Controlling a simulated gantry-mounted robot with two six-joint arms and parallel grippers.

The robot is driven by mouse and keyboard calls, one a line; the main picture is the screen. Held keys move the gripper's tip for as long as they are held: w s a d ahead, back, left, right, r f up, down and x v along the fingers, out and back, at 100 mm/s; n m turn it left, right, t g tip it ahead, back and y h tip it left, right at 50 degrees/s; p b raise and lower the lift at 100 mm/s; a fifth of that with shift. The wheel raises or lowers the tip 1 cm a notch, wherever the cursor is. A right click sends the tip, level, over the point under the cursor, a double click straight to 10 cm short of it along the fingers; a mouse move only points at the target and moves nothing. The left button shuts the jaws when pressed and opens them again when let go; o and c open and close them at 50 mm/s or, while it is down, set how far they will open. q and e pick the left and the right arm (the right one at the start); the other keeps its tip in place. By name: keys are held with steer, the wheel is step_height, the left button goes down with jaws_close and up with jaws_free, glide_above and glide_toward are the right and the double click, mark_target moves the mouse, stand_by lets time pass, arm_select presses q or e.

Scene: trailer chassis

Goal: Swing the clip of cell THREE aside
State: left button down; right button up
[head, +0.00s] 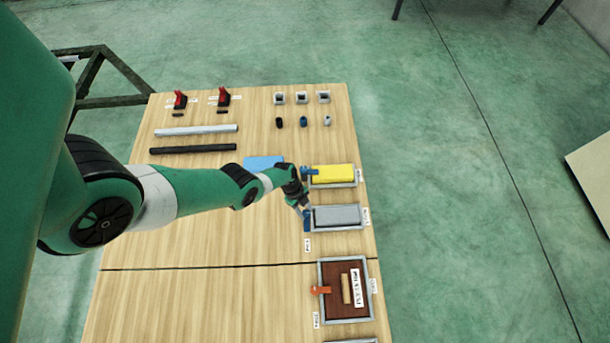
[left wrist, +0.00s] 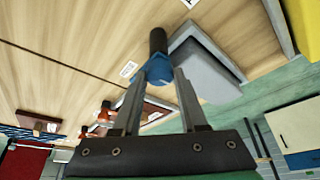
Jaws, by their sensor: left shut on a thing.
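The grey cell (head: 338,216) sits in a light frame at the right side of the table, with a blue clip (head: 307,224) at its left edge. My left gripper (head: 303,209) is at this clip. In the left wrist view the fingers (left wrist: 158,82) are shut on the blue clip (left wrist: 160,68), beside the grey block (left wrist: 205,62). A dark cylinder (left wrist: 158,40) stands out from the clip there. The yellow cell (head: 334,175), also with a blue clip (head: 311,171), lies behind. The labels are too small to read, so I cannot tell which is THREE. My right gripper is not seen.
A brown tray with an orange clip (head: 321,290) lies nearer. A blue block (head: 263,162) is left of the yellow cell. Bars (head: 197,130), red-and-black parts (head: 181,99) and small square pieces (head: 302,98) lie at the back. The table's left front is clear.

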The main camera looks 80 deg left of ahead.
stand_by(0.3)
arm_select(q)
steer(key=shift+c, duration=2.2)
jaws_free()
steer(key=p+v, duration=1)
steer(key=v, duration=0.1)
steer(key=shift+a+r, duration=0.15)
steer(key=shift+r, duration=0.15)
